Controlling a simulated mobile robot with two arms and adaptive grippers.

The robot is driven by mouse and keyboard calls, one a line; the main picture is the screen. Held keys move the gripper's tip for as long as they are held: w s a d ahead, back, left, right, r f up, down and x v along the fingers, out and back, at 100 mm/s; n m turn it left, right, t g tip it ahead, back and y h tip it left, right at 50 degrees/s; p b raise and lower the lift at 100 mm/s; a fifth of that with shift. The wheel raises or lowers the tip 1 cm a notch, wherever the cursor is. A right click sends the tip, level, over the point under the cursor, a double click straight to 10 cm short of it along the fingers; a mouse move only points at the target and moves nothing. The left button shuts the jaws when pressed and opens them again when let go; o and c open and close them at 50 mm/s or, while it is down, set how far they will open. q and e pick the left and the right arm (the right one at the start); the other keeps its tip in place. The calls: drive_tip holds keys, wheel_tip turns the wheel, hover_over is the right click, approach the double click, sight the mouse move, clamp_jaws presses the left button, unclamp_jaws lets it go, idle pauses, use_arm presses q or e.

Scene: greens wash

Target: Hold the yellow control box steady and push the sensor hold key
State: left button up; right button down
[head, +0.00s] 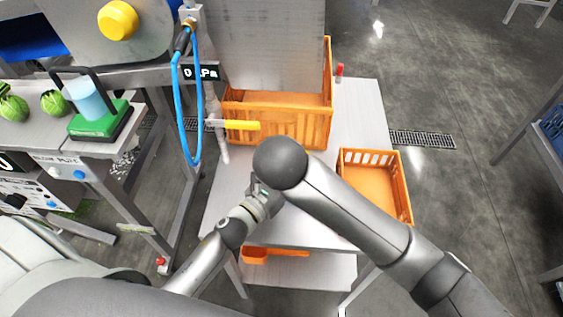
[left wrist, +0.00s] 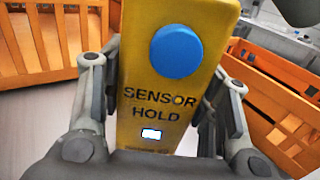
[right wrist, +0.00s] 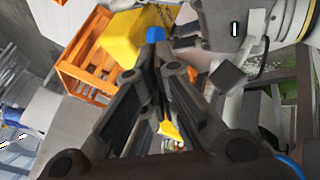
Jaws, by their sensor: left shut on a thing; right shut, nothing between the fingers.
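The yellow control box (left wrist: 150,120) is upright between the fingers of my left gripper (left wrist: 162,95), which is shut on it. Its face reads SENSOR HOLD, with the round blue key (left wrist: 177,51) above the words and a small white lit window (left wrist: 151,134) below. In the right wrist view the box (right wrist: 128,40) and the blue key (right wrist: 155,34) lie just beyond the tips of my right gripper (right wrist: 153,58). That gripper is shut and empty; I cannot tell whether it touches the key. In the head view my arm hides the box.
A large orange crate (head: 310,128) stands at the back of the metal table (head: 235,185). A smaller orange crate (head: 402,185) is at the right. A yellow-handled lever (head: 242,125) and a blue hose (head: 176,110) are at the left. A green scale (head: 97,122) stands farther left.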

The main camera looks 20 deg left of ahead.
use_arm(q)
drive_tip(key=shift+a, duration=0.1)
use_arm(e)
drive_tip(key=v, duration=0.5)
drive_tip(key=shift+s+a+r, duration=0.15)
drive_tip(key=shift+s+a, duration=0.1)
drive_tip(key=shift+s, duration=0.15)
use_arm(q)
drive_tip(key=o, duration=1.2)
drive_tip(key=shift+o, duration=0.2)
